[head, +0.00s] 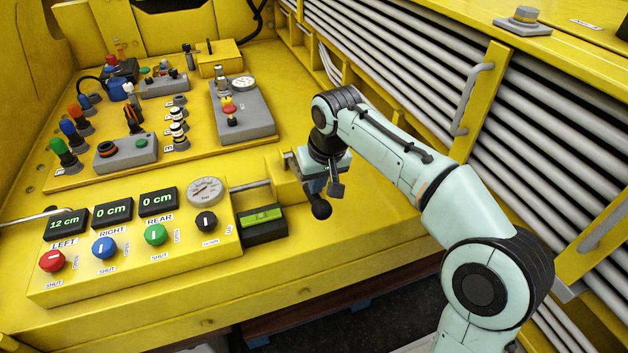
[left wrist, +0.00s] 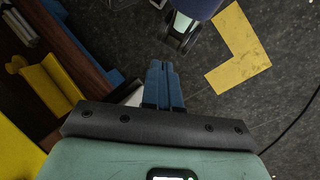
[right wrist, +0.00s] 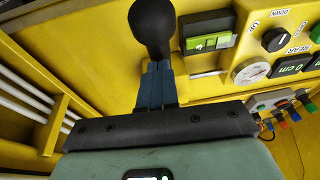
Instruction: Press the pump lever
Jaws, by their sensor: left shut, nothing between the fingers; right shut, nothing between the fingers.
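The pump lever shows as a black ball knob (head: 320,209) on a dark neck, at the right end of the yellow console's front edge. The knob also fills the top middle of the right wrist view (right wrist: 152,28). My right gripper (right wrist: 158,68) is shut and empty, its blue fingertips right at the lower end of the knob; I cannot tell if they touch. In the head view the wrist is above the knob and hides the lever's upper part. My left gripper (left wrist: 165,68) is shut and empty above the dark floor, outside the head view.
A control panel with displays, coloured knobs and a gauge (head: 206,191) is left of the lever. A black box with a green display (head: 262,219) sits beside it. Grey pipes and a handle (head: 470,100) rise at the right. A yellow floor mark (left wrist: 238,50) lies near my left gripper.

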